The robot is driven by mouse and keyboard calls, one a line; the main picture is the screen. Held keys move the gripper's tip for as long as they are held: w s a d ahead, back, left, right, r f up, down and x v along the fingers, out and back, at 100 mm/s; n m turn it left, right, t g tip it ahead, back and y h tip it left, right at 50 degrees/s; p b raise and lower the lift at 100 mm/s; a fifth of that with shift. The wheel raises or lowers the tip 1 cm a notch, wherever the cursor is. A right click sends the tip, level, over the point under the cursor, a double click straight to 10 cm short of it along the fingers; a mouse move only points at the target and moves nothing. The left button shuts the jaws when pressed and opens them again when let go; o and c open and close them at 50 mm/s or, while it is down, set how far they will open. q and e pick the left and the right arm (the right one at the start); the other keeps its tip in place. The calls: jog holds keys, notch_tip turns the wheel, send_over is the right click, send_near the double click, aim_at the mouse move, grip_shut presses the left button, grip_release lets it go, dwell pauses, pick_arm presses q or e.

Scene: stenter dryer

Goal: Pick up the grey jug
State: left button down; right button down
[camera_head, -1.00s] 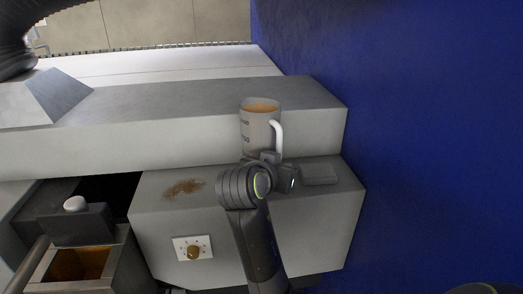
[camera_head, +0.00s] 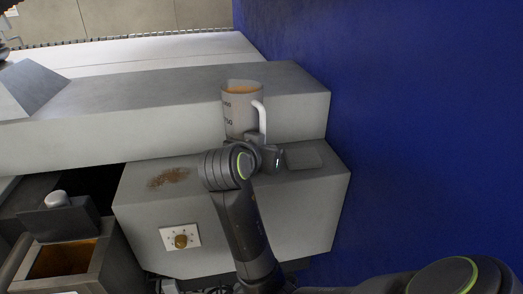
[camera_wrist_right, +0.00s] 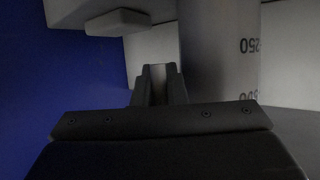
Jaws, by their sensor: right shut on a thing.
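The grey jug (camera_head: 238,113) is upright in the head view, with dark marks on its side, an orange-brown content at the top and a white handle (camera_head: 262,118) on its right. It stands out in front of the pale ledge, above the grey box; I cannot tell whether its base touches the box. My right gripper (camera_wrist_right: 159,85) is shut on a pale strip, the jug's handle, beside the jug wall (camera_wrist_right: 218,55) in the right wrist view. My left gripper is not in view.
The grey box (camera_head: 292,212) has a brown stain (camera_head: 168,178), a flat grey pad (camera_head: 303,159) and a dial (camera_head: 181,241). The long pale ledge (camera_head: 150,95) runs behind. An open bin (camera_head: 68,258) stands at lower left. A blue wall (camera_head: 430,130) is close on the right.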

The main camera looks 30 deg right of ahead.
aim_at(262, 114)
notch_tip(262, 114, up, 8)
jog(key=shift+r+b, duration=0.1)
jog(key=shift+b, duration=0.5)
jog(key=shift+r, duration=0.5)
jog(key=shift+f, duration=0.1)
